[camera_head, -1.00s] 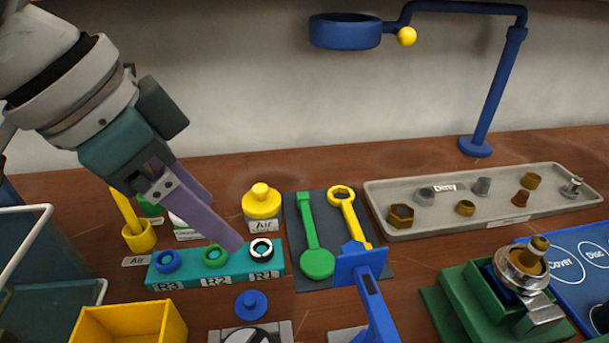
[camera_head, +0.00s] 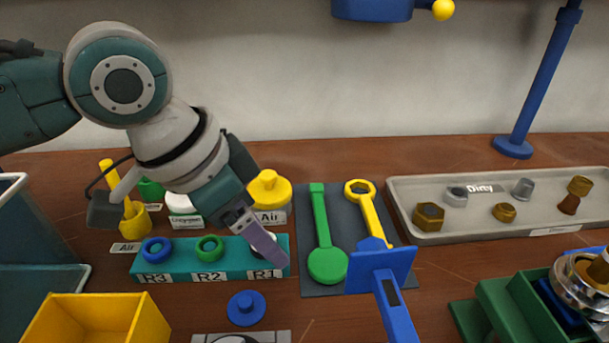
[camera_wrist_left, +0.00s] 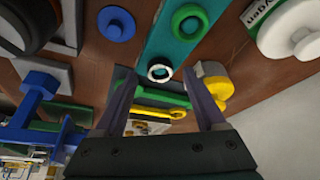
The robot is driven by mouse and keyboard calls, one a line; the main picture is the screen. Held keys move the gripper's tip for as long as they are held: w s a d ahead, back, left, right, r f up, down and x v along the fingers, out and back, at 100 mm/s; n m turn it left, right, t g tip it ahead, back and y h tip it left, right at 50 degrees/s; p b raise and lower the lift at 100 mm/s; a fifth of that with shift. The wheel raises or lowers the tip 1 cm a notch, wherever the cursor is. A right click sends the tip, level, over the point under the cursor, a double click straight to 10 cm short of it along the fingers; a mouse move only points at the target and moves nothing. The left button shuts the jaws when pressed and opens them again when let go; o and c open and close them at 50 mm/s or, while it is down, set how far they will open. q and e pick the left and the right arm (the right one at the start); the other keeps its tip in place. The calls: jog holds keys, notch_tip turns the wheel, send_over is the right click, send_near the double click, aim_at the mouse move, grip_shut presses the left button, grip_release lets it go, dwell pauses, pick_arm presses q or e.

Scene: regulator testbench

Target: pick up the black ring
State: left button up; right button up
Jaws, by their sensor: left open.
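The black ring (camera_wrist_left: 151,74) sits at the R1 place of the teal rack (camera_head: 225,262). It has a pale inner sleeve or post. In the head view it is mostly hidden behind my left gripper's finger. My left gripper (camera_head: 281,262) is open and points down over the R1 end of the rack. In the left wrist view its two fingers (camera_wrist_left: 158,82) stand apart, with the ring seen between their tips. Nothing is held; I cannot tell the exact height gap. My right gripper is not in view.
A green ring (camera_head: 209,247) and a blue ring (camera_head: 157,250) sit on the same rack. A yellow-topped Air part (camera_head: 269,192) stands behind R1. Green (camera_head: 320,220) and yellow (camera_head: 369,215) wrenches lie on a dark mat to the right. A blue round part (camera_head: 246,307) is in front.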

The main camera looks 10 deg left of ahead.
pick_arm(q)
jog(key=shift+w+f, duration=0.1)
jog(key=shift+f, duration=0.05)
grip_shut()
dwell(0.5)
